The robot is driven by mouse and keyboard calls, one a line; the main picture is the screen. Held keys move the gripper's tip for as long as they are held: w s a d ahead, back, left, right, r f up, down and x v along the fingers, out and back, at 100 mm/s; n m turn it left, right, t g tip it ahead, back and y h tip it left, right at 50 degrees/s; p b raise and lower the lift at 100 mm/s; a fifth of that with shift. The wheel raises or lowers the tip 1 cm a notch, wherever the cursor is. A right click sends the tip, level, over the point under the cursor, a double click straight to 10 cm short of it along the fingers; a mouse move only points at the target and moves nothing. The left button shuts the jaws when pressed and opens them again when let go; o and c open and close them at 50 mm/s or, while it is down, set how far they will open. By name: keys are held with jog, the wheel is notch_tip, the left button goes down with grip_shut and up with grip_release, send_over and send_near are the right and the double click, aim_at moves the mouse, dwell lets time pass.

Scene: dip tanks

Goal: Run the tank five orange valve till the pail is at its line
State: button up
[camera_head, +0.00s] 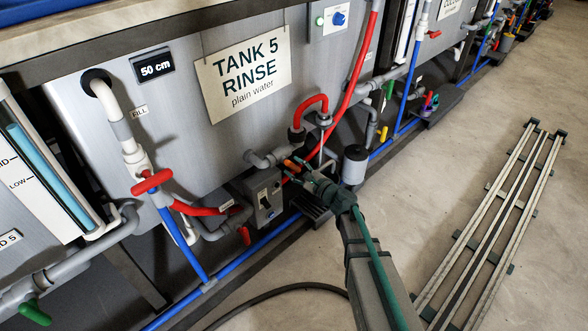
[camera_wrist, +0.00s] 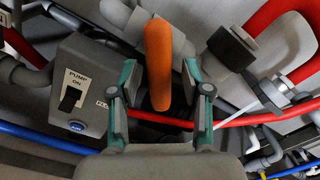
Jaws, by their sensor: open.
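The orange valve handle (camera_head: 291,165) is low on the front of the tank labelled TANK 5 RINSE, beside the grey pump box. In the wrist view the orange handle (camera_wrist: 158,50) stands upright, its lower part between the two teal fingers. My gripper (camera_head: 303,174) is open at the handle; in the wrist view my gripper (camera_wrist: 160,80) shows a gap on both sides of it. No fill line is visible.
The pump box (camera_head: 263,197) with a black switch sits left of the handle. Red hoses, grey pipes and a red valve handle (camera_head: 152,182) crowd the tank front. A display (camera_head: 153,67) reads 50 cm. Floor rails (camera_head: 490,230) lie at right on open floor.

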jog(key=shift+w+a, duration=0.2)
jog(key=shift+a, duration=0.1)
grip_shut()
jog(key=shift+m+p, duration=0.3)
jog(key=shift+r+m+p, duration=0.1)
jog(key=shift+m+p, duration=0.85)
jog(key=shift+m, duration=0.25)
jog(key=shift+s+m+p, duration=0.1)
jog(key=shift+m+p, duration=1.4)
jog(key=shift+m, duration=0.6)
